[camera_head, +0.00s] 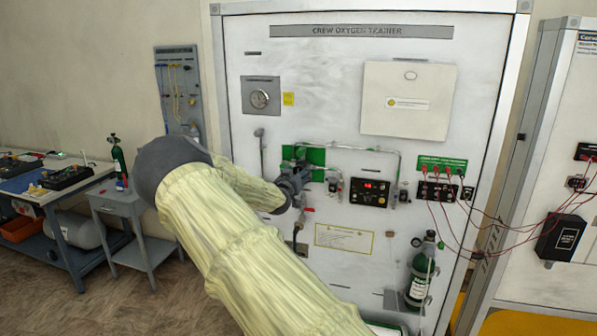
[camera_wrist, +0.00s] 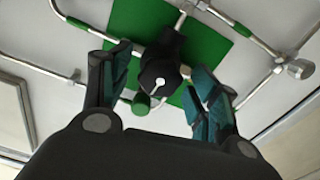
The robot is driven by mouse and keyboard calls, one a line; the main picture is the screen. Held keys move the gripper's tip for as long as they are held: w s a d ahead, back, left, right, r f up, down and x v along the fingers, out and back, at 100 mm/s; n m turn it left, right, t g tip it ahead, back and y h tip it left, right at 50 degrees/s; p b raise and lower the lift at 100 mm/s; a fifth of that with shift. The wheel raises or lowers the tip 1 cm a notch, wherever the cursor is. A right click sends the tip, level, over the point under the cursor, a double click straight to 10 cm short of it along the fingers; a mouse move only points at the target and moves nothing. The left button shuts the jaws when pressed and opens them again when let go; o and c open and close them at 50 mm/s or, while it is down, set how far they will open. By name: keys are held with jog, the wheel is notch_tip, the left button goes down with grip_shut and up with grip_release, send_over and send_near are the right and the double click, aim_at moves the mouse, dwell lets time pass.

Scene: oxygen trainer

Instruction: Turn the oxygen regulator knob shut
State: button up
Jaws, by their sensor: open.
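The regulator knob (camera_wrist: 159,82) is black and round with a pale pointer mark. It sits in front of a green plate (camera_wrist: 222,30) with metal pipes running from it. In the wrist view my gripper (camera_wrist: 163,78) is open, with one teal-padded finger on each side of the knob. I cannot tell whether either finger touches it. In the head view my gripper (camera_head: 295,180) is at the green plate (camera_head: 318,156) on the trainer panel, and it hides the knob there.
The white trainer panel (camera_head: 300,80) carries a hinged white box (camera_head: 408,100), a red-lit display unit (camera_head: 369,192) and red jacks with cables (camera_head: 437,190). A green oxygen bottle (camera_head: 420,275) stands at lower right. A grey side table (camera_head: 125,207) is at left.

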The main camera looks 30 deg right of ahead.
jog(key=shift+w+d, duration=0.4)
jog(key=shift+d, duration=0.05)
jog(key=c, duration=1)
jog(key=shift+f, duration=0.1)
jog(key=shift+f+n+b, duration=0.1)
jog(key=shift+n+b, duration=0.2)
jog(key=shift+b, duration=0.55)
jog(key=shift+r+n+b, duration=0.2)
jog(key=shift+n+b, duration=0.1)
jog(key=shift+b, duration=0.1)
jog(key=o, duration=1)
